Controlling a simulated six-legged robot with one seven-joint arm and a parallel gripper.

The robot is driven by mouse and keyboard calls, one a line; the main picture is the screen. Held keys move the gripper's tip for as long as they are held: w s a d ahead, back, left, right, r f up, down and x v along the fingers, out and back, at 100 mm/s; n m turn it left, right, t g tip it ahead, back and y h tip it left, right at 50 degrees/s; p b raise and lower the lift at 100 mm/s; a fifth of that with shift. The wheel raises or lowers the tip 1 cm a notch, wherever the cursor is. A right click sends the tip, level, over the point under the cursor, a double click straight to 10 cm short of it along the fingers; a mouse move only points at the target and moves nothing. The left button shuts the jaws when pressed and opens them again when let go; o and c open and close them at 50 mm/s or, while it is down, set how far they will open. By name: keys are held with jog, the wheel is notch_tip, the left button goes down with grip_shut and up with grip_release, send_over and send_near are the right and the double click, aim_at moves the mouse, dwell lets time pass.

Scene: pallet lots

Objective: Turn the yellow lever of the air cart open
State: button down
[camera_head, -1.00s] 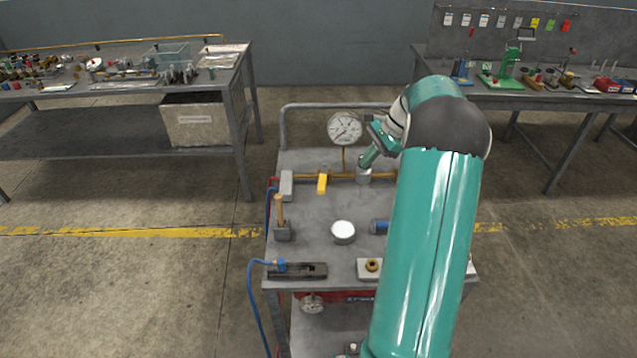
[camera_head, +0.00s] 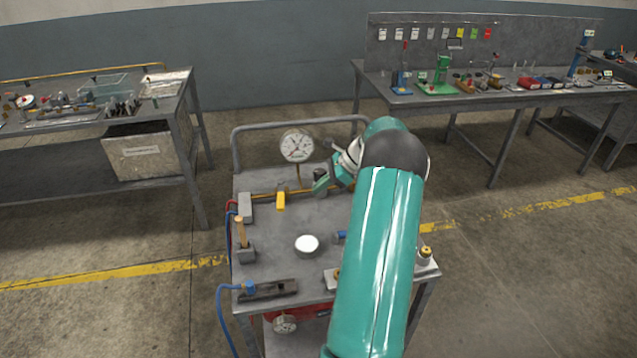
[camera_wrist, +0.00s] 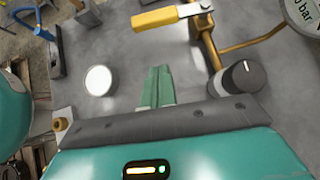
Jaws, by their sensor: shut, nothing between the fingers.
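The air cart (camera_head: 275,225) stands in front of me, a grey trolley with a brass pipe along its far side. The yellow lever (camera_head: 281,201) sits on that pipe and points across it towards the cart's front. In the wrist view the yellow lever (camera_wrist: 165,17) lies beyond the fingertips, apart from them, with its silver pivot on the right. My gripper (camera_head: 319,187) is over the cart, to the right of the lever. In the wrist view my gripper (camera_wrist: 158,72) has its green fingers together, with nothing between them.
A round gauge (camera_head: 297,146) rises behind the pipe. A black-topped knob (camera_wrist: 240,78) is right of the fingers. A white round cap (camera_head: 307,244), a wooden-handled tool (camera_head: 241,235) and a blue hose (camera_head: 224,315) are at the cart's front and left. Workbenches stand behind on both sides.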

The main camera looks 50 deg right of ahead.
aim_at(281, 197)
jog(key=x, duration=0.5)
jog(key=shift+a+f, duration=0.1)
jog(key=shift+f, duration=0.1)
jog(key=shift+w+a, duration=1.45)
jog(key=shift+w, duration=0.2)
jog(key=shift+a+f, duration=0.1)
